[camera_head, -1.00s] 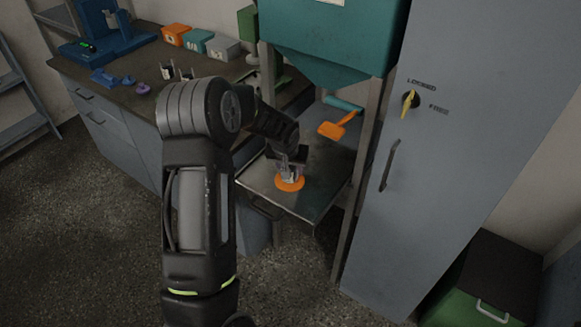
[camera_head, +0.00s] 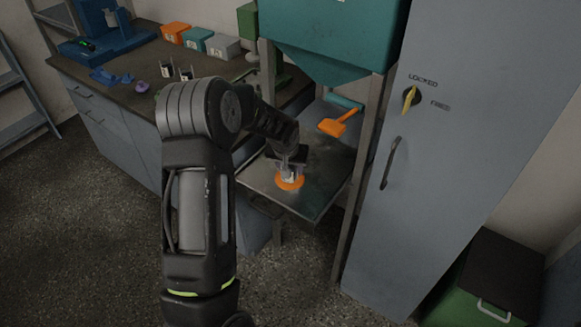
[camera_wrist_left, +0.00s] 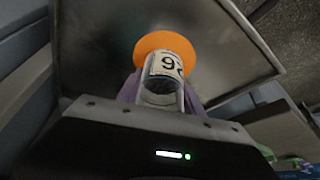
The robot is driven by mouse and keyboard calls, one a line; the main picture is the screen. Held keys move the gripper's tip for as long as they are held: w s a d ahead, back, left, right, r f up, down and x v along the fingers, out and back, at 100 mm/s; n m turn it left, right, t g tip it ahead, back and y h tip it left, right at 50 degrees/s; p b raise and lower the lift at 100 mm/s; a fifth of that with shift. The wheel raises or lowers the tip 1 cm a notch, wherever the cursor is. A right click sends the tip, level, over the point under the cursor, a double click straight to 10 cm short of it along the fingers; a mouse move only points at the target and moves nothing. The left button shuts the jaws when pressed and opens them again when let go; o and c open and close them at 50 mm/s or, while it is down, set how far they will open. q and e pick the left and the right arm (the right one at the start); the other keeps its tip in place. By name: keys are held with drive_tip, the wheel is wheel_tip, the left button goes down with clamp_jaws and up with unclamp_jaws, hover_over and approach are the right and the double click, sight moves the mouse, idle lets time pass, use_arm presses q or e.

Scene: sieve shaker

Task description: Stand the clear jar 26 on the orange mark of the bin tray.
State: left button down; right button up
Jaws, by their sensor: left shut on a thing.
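The clear jar 26 (camera_wrist_left: 162,78) has a white label with dark digits, partly visible in the left wrist view. My left gripper (camera_head: 289,168) is shut on it, with the jaws on either side. The orange mark (camera_head: 290,184) is a round disc on the metal bin tray (camera_head: 320,185). In the head view the jar is right over the mark and mostly hidden by the gripper. In the left wrist view the orange mark (camera_wrist_left: 165,42) shows around the jar's far end. I cannot tell whether the jar touches the tray. My right gripper is not in view.
An orange scoop (camera_head: 338,124) lies at the back of the tray. A teal hopper (camera_head: 325,40) hangs above, on posts beside the tray. A grey cabinet (camera_head: 450,130) stands to the right. The bench (camera_head: 130,95) at the left holds small bins and loose parts.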

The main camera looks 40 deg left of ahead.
use_arm(q)
drive_tip(key=shift+f+b, duration=0.2)
drive_tip(key=shift+b, duration=0.2)
idle(0.5)
idle(0.4)
drive_tip(key=c, duration=0.7)
unclamp_jaws()
drive_tip(key=shift+r, duration=0.2)
drive_tip(key=b+v, duration=0.1)
drive_tip(key=v, duration=0.6)
drive_tip(key=shift+s+r, duration=0.2)
